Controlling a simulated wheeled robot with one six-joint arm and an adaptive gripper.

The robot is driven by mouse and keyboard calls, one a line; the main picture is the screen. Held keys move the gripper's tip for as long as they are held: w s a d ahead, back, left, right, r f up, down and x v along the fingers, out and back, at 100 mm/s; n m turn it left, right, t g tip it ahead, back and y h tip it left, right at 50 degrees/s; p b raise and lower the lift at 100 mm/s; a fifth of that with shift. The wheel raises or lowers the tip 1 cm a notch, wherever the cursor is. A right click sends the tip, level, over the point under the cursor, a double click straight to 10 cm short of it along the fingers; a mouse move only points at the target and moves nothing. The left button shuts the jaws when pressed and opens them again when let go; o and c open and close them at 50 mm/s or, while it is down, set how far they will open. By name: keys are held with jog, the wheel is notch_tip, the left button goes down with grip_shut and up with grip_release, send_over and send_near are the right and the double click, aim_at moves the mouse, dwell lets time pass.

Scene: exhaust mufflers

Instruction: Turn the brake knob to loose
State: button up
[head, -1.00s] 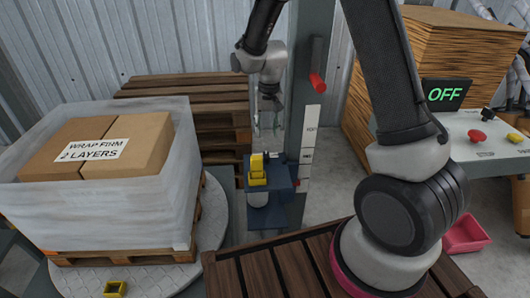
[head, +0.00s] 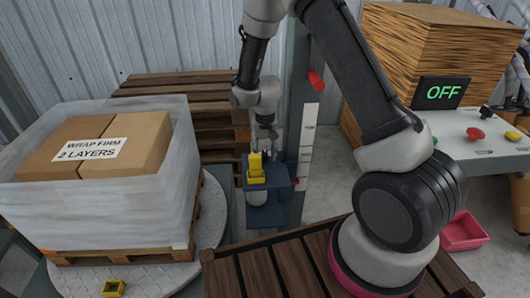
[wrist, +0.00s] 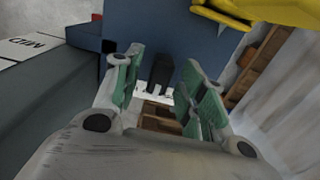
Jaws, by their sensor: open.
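A blue carriage (head: 268,182) is mounted beside the tall grey post, with a yellow part (head: 255,169) on top. In the wrist view a small upright black piece (wrist: 160,72) stands against the blue carriage face (wrist: 165,28); it looks like the brake knob, but its pointer and markings cannot be read. My gripper (head: 268,148) is just above and behind the carriage, pointing down. In the wrist view its green-padded fingers (wrist: 162,80) are open, on either side of the black piece, with visible gaps. The yellow part also shows at top right (wrist: 265,10).
The grey post (head: 309,110) carries a red handle (head: 316,80) and a white label strip. A wrapped box load (head: 100,200) stands on the turntable at left. Stacked pallets (head: 185,95) are behind. A control desk (head: 480,135) with an OFF display is at right.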

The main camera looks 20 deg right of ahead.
grip_shut()
jog(key=shift+n, duration=0.3)
jog(key=n, duration=0.4)
jog(key=shift+n, duration=2.1)
grip_release()
